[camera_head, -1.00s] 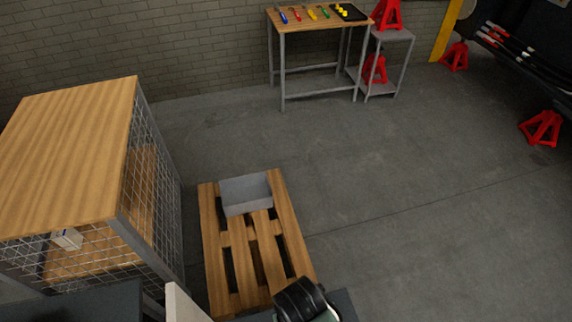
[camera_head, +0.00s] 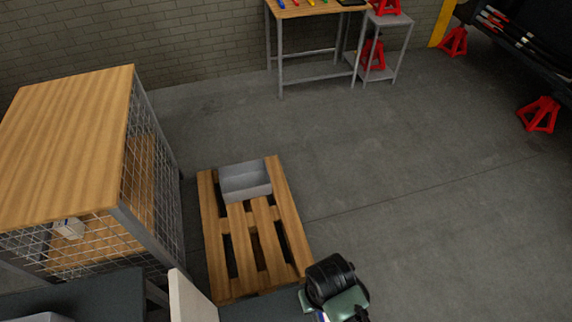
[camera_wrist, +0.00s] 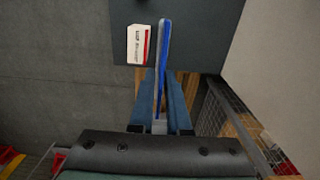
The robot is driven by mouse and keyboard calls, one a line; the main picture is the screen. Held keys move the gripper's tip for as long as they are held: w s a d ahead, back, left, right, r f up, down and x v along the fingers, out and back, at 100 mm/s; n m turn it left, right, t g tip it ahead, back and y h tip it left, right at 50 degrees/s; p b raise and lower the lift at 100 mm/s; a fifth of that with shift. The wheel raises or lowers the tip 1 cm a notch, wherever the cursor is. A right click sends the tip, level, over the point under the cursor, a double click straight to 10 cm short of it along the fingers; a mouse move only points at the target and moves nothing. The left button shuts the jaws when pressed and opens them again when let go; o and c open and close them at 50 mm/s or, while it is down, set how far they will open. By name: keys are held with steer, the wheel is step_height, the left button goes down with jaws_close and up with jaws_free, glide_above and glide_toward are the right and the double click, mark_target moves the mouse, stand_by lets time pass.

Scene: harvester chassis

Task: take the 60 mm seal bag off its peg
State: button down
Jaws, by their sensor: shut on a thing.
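My gripper (camera_wrist: 161,78) is shut on a thin blue-and-grey flat thing (camera_wrist: 163,50), seen edge-on in the wrist view, which looks like a seal bag. A white tag (camera_wrist: 138,44) with a red stripe and dark print shows beside it; its print is too small to read for a size. In the head view my dark wrist (camera_head: 332,280) is at the bottom centre, and only a sliver of blue and white shows by it. No peg can be made out in either view.
A wooden pallet (camera_head: 208,235) with a grey bin (camera_head: 246,190) lies on the floor. A mesh-sided cage with a wooden top (camera_head: 70,140) stands left. A workbench (camera_head: 310,10) and red stands (camera_head: 540,115) are farther back. Open floor lies right of the pallet.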

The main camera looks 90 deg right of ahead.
steer(key=shift+s+d+p, duration=0.15)
steer(key=shift+s+d, duration=0.05)
steer(key=shift+s, duration=0.35)
steer(key=shift+s+d+p, duration=0.15)
steer(key=shift+s+d, duration=0.05)
steer(key=shift+s, duration=0.35)
